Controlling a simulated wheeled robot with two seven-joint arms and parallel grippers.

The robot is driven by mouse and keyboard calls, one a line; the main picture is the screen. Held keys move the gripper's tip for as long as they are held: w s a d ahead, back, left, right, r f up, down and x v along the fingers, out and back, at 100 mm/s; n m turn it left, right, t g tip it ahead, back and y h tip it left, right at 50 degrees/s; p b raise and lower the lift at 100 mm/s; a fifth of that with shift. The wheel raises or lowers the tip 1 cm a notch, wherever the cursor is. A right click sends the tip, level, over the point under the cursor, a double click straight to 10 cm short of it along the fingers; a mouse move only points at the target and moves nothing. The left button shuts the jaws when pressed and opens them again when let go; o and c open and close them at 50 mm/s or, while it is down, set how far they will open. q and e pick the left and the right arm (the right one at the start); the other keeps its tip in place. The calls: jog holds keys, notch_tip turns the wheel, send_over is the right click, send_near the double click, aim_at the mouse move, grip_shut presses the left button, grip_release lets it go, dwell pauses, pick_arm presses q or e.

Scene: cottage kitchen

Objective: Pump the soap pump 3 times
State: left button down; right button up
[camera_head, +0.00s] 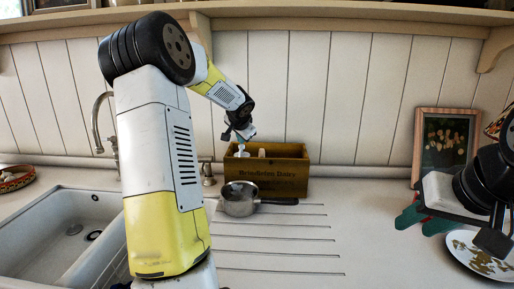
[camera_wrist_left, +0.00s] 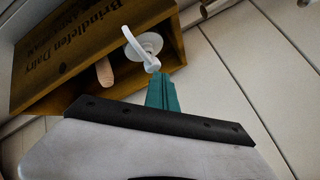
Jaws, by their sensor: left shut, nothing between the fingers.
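The soap pump stands in a wooden crate (camera_head: 281,172) by the back wall. Its white top (camera_head: 241,151) shows above the crate's left end, and its body is hidden. My left gripper (camera_head: 247,133) is above the pump, shut and empty.
A metal saucepan (camera_head: 239,200) stands in front of the crate. The sink (camera_head: 60,235) and tap (camera_head: 98,122) are at left. A framed picture (camera_head: 446,146) leans at right, with a plate (camera_head: 462,247) near my right arm. A wooden peg-like thing (camera_wrist_left: 105,72) is in the crate.

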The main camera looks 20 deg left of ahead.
aim_at(241, 146)
pick_arm(q)
jog(key=shift+f, duration=0.1)
dwell(0.5)
jog(key=shift+f, duration=0.35)
jog(key=shift+r, duration=3.45)
dwell(0.4)
